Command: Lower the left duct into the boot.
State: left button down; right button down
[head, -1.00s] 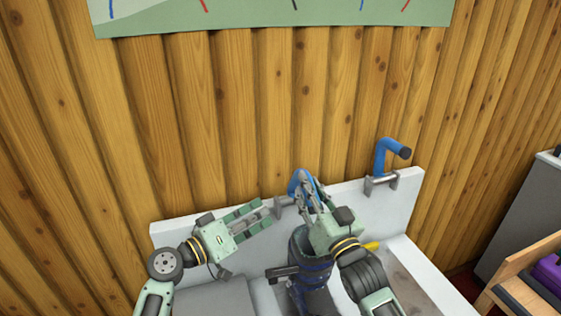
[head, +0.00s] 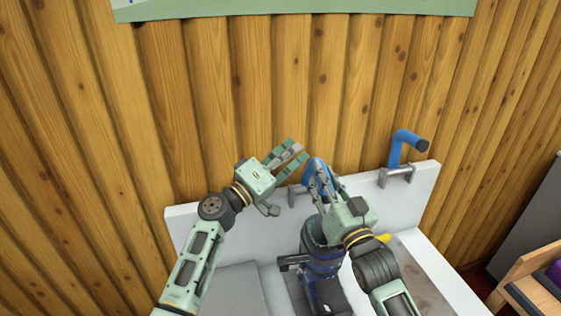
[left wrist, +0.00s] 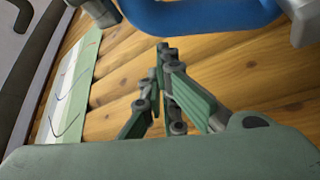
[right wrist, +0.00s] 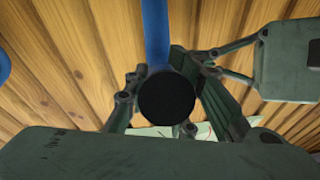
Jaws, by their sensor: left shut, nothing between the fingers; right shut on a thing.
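The left duct (head: 316,163) is a blue bent tube at the bench's back wall, by a metal bracket (head: 294,194). My right gripper (head: 318,182) is shut on its black end (right wrist: 167,97); the blue tube (right wrist: 156,30) runs upward in the right wrist view. The dark boot with blue parts (head: 322,262) stands upright on the bench below and in front; my right gripper partly hides its opening. My left gripper (head: 298,150) is shut and empty, just left of the duct's top. In the left wrist view a blue tube (left wrist: 200,18) crosses above its fingers (left wrist: 162,65).
A second blue duct (head: 396,150) with a dark end stands at the right in its bracket (head: 396,176). The white back panel (head: 190,222) borders the bench. A yellow thing (head: 383,239) is beside my right wrist. A wooden chair (head: 520,285) is at the lower right.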

pick_arm(q)
jog(key=shift+w+d+r, duration=0.1)
jog(key=shift+w+d, duration=0.25)
pick_arm(e)
jog(key=shift+d+f, duration=0.1)
jog(key=shift+f, duration=0.05)
